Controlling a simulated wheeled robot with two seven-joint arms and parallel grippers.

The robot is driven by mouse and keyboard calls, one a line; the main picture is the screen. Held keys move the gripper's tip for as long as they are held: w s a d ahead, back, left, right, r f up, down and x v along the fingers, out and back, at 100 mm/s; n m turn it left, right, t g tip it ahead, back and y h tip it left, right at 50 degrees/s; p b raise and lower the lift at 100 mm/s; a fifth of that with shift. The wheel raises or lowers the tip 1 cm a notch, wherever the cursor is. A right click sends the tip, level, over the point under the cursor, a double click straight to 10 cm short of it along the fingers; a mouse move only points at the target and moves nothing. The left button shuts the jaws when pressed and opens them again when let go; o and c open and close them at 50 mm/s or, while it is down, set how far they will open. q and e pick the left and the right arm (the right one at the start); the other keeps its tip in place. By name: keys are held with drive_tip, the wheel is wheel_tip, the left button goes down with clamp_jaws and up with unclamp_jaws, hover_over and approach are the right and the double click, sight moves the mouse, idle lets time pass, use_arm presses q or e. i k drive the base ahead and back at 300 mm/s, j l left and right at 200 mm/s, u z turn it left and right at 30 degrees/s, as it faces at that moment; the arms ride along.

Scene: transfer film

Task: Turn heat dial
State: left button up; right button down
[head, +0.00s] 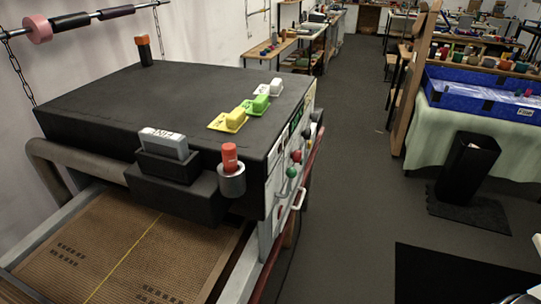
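A large black machine (180,90) like a conveyor dryer stands at the left. Its control panel (276,190) is on the right side and seen at a steep angle. The panel carries a red knob (296,156), a green knob (291,172) and smaller dark knobs (312,132) further back. Which one is the heat dial, and how it is set, I cannot tell.
A mesh conveyor belt (120,250) runs out at the front. A red canister (230,157) in a grey holder (231,181) sits near the panel. A black bin (468,165) and covered table (430,135) stand at right.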

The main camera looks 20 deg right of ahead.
sight(296, 157)
drive_tip(key=i+l+u, duration=0.15)
drive_tip(key=l+u, duration=0.3)
drive_tip(key=l, duration=0.45)
drive_tip(key=l+u, duration=0.45)
drive_tip(key=l, duration=0.45)
